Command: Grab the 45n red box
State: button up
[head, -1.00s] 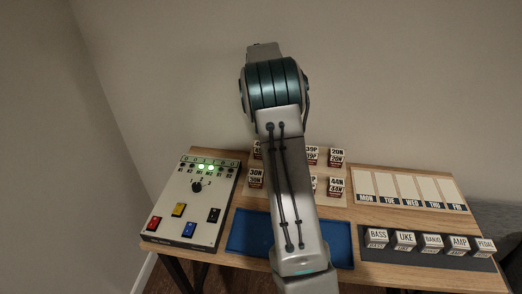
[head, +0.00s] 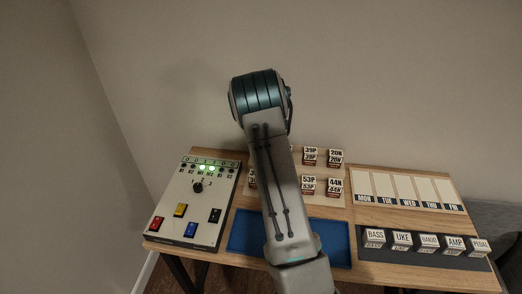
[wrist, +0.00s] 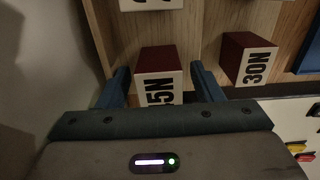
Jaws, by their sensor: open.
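In the wrist view a dark red box (wrist: 158,62) with a white label lies between the two fingers of my gripper (wrist: 160,76). The fingers are open, one on each side of the box. I cannot tell whether either touches it. In the head view my arm covers this box and my gripper.
A second dark red box, labelled 30N (wrist: 249,60), stands just right of the right finger. In the head view, boxes 53P (head: 308,186), 44N (head: 335,186), 39P (head: 310,156) and 20N (head: 336,158) stand nearby. A blue tray (head: 335,248) lies in front.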

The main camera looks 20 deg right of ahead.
jog(key=c, duration=1.1)
jog(key=shift+c, duration=0.2)
jog(key=shift+r, duration=0.1)
